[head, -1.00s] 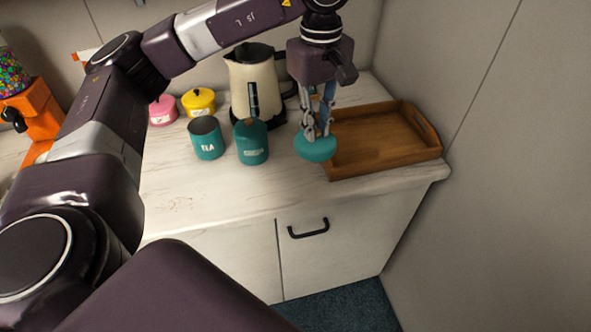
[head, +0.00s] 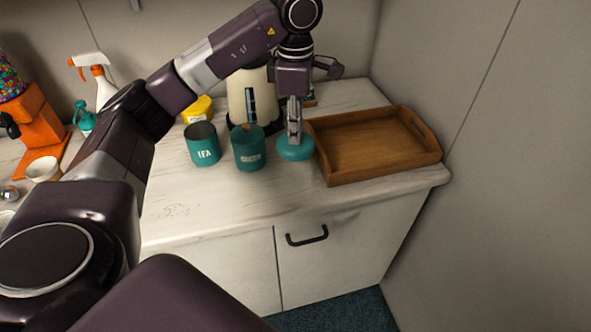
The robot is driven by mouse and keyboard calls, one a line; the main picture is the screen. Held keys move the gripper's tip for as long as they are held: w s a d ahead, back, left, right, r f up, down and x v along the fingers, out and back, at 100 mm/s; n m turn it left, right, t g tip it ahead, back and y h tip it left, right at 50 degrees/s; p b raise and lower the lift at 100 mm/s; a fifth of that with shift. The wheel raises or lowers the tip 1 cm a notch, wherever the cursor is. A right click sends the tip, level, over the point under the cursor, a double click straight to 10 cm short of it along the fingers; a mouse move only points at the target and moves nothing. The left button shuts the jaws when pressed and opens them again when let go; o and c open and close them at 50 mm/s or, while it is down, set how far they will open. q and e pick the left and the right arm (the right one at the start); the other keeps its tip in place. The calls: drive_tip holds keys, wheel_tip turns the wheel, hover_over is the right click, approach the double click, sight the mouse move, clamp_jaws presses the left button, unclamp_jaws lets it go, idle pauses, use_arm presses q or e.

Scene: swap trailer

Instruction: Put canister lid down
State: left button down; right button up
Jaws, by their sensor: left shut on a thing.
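The teal canister lid (head: 295,151) is a round disc at or just above the countertop, left of the wooden tray. Whether it touches the counter is hard to tell. My left gripper (head: 294,138) points down from above and is shut on the lid's top. An open teal canister (head: 203,145) with white lettering stands to the left, its inside showing. A second teal canister (head: 249,150) with a brown knob on top stands between it and the lid. My right gripper is not in view.
The wooden tray (head: 427,156) is empty and sits at the counter's right end. A cream kettle (head: 237,105), partly hidden by my arm, and a yellow canister (head: 198,108) stand behind. The front counter (head: 215,205) is clear. An orange dispenser (head: 38,125) stands far left.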

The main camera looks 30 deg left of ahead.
use_arm(q)
wheel_tip(320, 180, down, 7)
drive_tip(key=shift+p, duration=0.65)
wheel_tip(320, 180, down, 5)
drive_tip(key=shift+p, duration=0.35)
drive_tip(key=c, duration=2.3)
unclamp_jaws()
drive_tip(key=shift+f, duration=0.15)
drive_tip(key=shift+c, duration=0.2)
drive_tip(key=o, duration=0.4)
drive_tip(key=shift+o, duration=0.2)
